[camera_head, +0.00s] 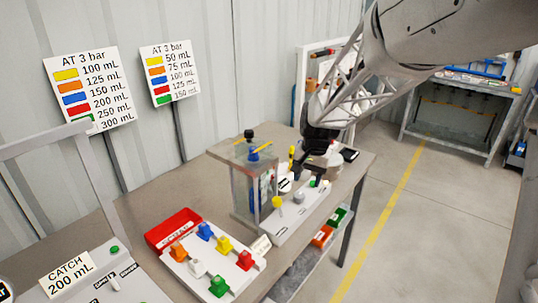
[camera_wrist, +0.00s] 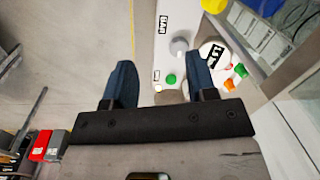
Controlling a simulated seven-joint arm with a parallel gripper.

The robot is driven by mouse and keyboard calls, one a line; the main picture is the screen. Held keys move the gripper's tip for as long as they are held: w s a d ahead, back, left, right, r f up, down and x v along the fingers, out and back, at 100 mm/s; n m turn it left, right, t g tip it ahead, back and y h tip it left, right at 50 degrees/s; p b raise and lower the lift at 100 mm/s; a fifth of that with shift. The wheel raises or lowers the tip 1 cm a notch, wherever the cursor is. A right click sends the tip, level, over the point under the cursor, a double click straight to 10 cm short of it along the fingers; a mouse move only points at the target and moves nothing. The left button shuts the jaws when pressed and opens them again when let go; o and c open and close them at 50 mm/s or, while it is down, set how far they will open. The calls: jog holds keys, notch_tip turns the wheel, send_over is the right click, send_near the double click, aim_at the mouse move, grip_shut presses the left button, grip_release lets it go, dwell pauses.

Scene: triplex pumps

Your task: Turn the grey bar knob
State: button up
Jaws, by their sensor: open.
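A grey knob (camera_head: 298,197) sits on the white panel (camera_head: 275,228) beside the clear-walled pump unit (camera_head: 241,190). In the wrist view the grey knob (camera_wrist: 179,46) looks round from above, next to a small black-and-white label (camera_wrist: 163,25); its bar shape is not clear. My gripper (camera_head: 318,158) is above the panel's far right end, its fingertips hard to make out in the head view. In the wrist view my gripper (camera_wrist: 161,78) is open and empty, and the knob lies beyond the fingertips, nearer the right finger, apart from them.
A yellow knob (camera_head: 277,202), a green button (camera_wrist: 171,78) and a round white gauge (camera_wrist: 213,53) are close by. A white board of coloured knobs (camera_head: 200,268) and a red tray (camera_head: 174,229) stand in front on the bench. Open floor lies right of the bench.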

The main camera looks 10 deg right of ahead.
jog(key=n+h, duration=0.1)
send_over(299, 195)
notch_tip(299, 195, down, 5)
jog(key=shift+w+d+f, duration=0.1)
jog(key=shift+w, duration=0.05)
jog(key=shift+f, duration=0.1)
jog(key=shift+f, duration=3.85)
jog(key=c, duration=0.6)
